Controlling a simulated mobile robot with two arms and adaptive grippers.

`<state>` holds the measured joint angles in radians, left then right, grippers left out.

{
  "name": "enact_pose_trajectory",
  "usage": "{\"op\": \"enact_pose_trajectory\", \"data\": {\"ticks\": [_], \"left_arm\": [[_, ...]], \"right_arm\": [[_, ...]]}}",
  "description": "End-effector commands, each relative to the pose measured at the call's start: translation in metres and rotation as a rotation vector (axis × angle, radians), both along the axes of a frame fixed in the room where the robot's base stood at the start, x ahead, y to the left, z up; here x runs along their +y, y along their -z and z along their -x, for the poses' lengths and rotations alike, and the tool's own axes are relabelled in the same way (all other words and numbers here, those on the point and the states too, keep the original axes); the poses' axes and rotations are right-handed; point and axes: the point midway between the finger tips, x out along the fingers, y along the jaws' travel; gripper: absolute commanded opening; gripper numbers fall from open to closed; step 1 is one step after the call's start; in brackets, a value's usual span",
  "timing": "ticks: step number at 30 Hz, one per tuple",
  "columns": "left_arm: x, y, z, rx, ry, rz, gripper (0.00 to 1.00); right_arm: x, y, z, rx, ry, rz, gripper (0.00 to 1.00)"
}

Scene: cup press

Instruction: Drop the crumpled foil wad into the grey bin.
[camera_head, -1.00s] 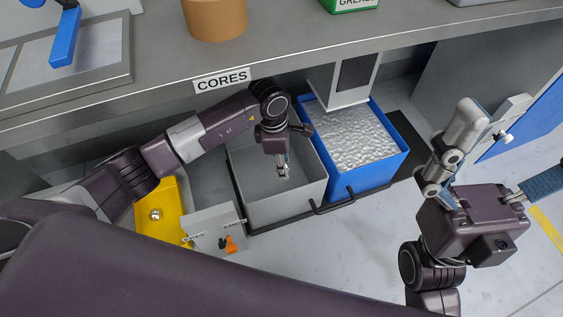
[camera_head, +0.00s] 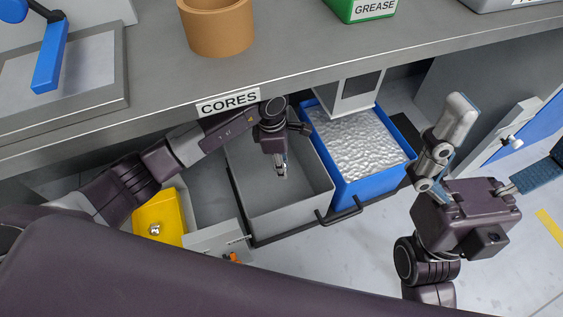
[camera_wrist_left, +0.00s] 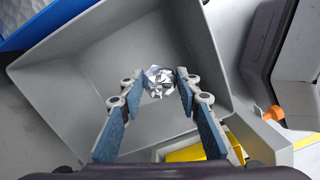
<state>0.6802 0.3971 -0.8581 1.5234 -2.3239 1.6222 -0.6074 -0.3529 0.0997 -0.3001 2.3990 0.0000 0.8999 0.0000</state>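The foil wad (camera_wrist_left: 160,82) is a small, crumpled silver lump between the fingertips of my left gripper (camera_wrist_left: 160,84) in the left wrist view. The fingers press on it from both sides. In the head view my left gripper (camera_head: 281,170) points down over the grey bin (camera_head: 292,214), inside its rim outline. The open grey bin also fills the middle of the left wrist view (camera_wrist_left: 85,75), with bare floor and walls around the wad. My right gripper (camera_head: 505,140) is spread wide and empty at the right of the head view.
A blue bin (camera_head: 345,188) with a silvery, rippled filling stands right of the grey bin. A yellow bin (camera_head: 170,208) holding a shiny ball (camera_head: 155,230) is at left. The steel counter (camera_head: 340,62) overhangs behind. A dark rail (camera_head: 300,232) runs along the bins' front.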

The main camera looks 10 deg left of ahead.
Motion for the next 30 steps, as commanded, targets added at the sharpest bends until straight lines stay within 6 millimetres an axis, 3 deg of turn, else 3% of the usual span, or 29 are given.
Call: {"op": "enact_pose_trajectory", "data": {"ticks": [5, 14, 30], "left_arm": [[0.000, 0.000, 0.000, 0.000, 0.000, 0.000, 0.51], [0.000, -0.002, 0.000, -0.001, 0.000, 0.000, 0.51], [0.009, -0.072, 0.001, -0.001, 0.000, 0.000, 0.51]], "right_arm": [[0.000, -0.002, 0.001, -0.008, 0.000, -0.001, 0.99], [0.000, -0.002, 0.001, -0.006, 0.001, 0.000, 0.99], [0.000, -0.001, 0.001, -0.004, 0.000, 0.000, 0.99]]}}
